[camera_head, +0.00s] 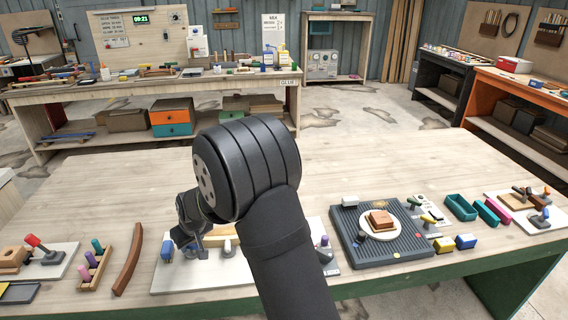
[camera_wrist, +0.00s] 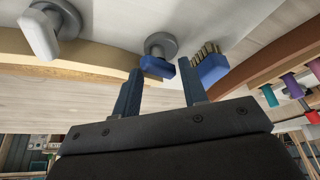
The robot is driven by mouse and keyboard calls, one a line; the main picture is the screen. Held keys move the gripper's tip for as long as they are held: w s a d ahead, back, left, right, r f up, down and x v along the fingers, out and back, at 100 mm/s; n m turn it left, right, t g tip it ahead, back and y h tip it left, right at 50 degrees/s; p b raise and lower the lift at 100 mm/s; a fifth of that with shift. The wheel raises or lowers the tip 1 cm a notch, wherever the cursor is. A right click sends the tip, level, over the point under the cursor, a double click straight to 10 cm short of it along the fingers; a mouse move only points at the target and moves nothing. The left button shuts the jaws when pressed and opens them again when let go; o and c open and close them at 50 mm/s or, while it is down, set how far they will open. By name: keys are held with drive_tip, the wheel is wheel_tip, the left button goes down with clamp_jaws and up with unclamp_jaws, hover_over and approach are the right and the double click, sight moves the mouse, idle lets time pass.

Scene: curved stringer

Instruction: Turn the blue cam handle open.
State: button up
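The blue cam handle (camera_wrist: 157,67) sticks out from a round grey hub (camera_wrist: 162,43) beside the pale curved wooden strip (camera_wrist: 75,58). My gripper (camera_wrist: 160,66) is open. Its two fingertips stand on either side of the blue handle in the wrist view; I cannot tell whether they touch it or how deep they reach. In the head view my gripper (camera_head: 192,246) is low over the white board (camera_head: 185,282), and it and my arm hide the blue handle. A second cam, with a light grey handle (camera_wrist: 40,32), is on the left of the wrist view.
A blue brush (camera_wrist: 212,67) lies close beside the right finger. A brown curved strip (camera_head: 128,260) and a rack of coloured pegs (camera_head: 95,265) are left of the board. A dark grooved tray (camera_head: 400,250) is to the right.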

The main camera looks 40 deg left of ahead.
drive_tip(key=shift+s+m+t, duration=0.1)
drive_tip(key=shift+m+t, duration=0.6)
drive_tip(key=shift+m, duration=1.1)
drive_tip(key=m+t+h, duration=0.1)
drive_tip(key=m, duration=0.2)
drive_tip(key=shift+a, duration=0.1)
drive_tip(key=v, duration=1.7)
drive_tip(key=w+a+g+h, duration=0.3)
drive_tip(key=w+a, duration=0.2)
drive_tip(key=shift+m, duration=0.3)
wheel_tip(320, 180, down, 9)
drive_tip(key=shift+a+f, duration=0.15)
drive_tip(key=shift+f, duration=0.1)
wheel_tip(320, 180, up, 10)
drive_tip(key=w+d+r+m+t, duration=0.1)
drive_tip(key=w+d+r, duration=0.1)
drive_tip(key=w+d, duration=0.6)
drive_tip(key=w+d+r+t, duration=0.1)
drive_tip(key=w+d+r, duration=0.2)
drive_tip(key=w+d, duration=0.6)
drive_tip(key=w, duration=0.6)
drive_tip(key=shift+r+m+t+h, duration=0.15)
drive_tip(key=shift+m+t+h, duration=0.15)
drive_tip(key=shift+m, duration=0.1)
drive_tip(key=shift+w, duration=0.1)
